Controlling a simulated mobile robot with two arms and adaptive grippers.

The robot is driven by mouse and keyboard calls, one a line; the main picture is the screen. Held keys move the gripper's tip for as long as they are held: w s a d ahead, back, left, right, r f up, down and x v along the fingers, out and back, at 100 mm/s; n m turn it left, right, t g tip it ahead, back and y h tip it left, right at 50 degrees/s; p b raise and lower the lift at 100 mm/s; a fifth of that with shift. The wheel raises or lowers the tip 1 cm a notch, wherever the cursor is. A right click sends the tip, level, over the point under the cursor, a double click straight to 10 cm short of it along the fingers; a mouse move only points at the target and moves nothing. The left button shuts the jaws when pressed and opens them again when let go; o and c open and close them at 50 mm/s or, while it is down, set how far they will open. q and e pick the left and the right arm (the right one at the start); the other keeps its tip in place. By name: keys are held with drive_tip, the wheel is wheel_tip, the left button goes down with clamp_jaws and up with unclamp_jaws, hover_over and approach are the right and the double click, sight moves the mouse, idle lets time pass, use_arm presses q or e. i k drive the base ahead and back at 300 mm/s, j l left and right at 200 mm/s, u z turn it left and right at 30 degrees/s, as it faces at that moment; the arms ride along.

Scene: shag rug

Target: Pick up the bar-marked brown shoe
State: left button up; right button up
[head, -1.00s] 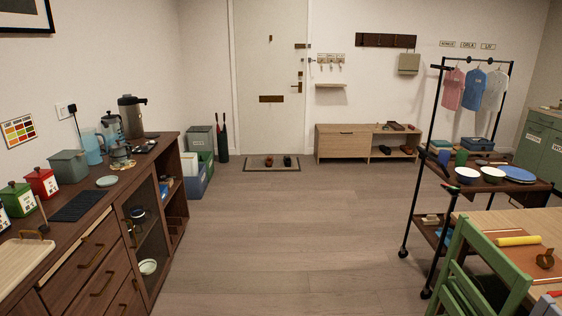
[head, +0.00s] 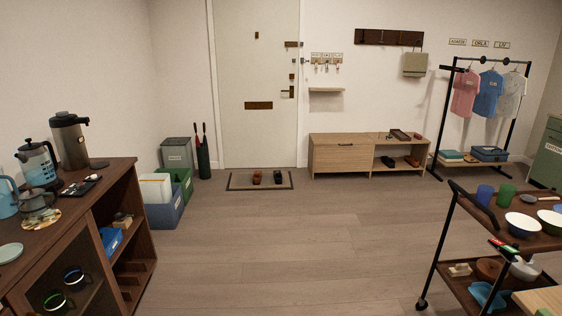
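A reddish-brown shoe (head: 257,178) and a dark shoe (head: 278,177) stand side by side on the doormat (head: 235,184) in front of the door. On the open shelf of the wooden bench (head: 338,157) are a dark pair of shoes (head: 388,162) and a brown shoe or pair (head: 412,161). All the shoes are small and far off. I cannot make out a bar mark on any of them. Neither of my grippers shows in the head view.
A dark sideboard (head: 118,185) with a flask and kettle stands at left. Bins (head: 177,153) and an umbrella stand (head: 204,160) are beside the door. A black-framed cart (head: 437,251) with bowls is at right, a clothes rack (head: 444,129) behind it. The floor (head: 285,245) between is clear.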

sight(257, 176)
drive_tip(key=i, duration=7.05)
drive_tip(key=i+l+u, duration=0.2)
drive_tip(key=i, duration=0.4)
drive_tip(key=i+u, duration=0.2)
drive_tip(key=i, duration=0.45)
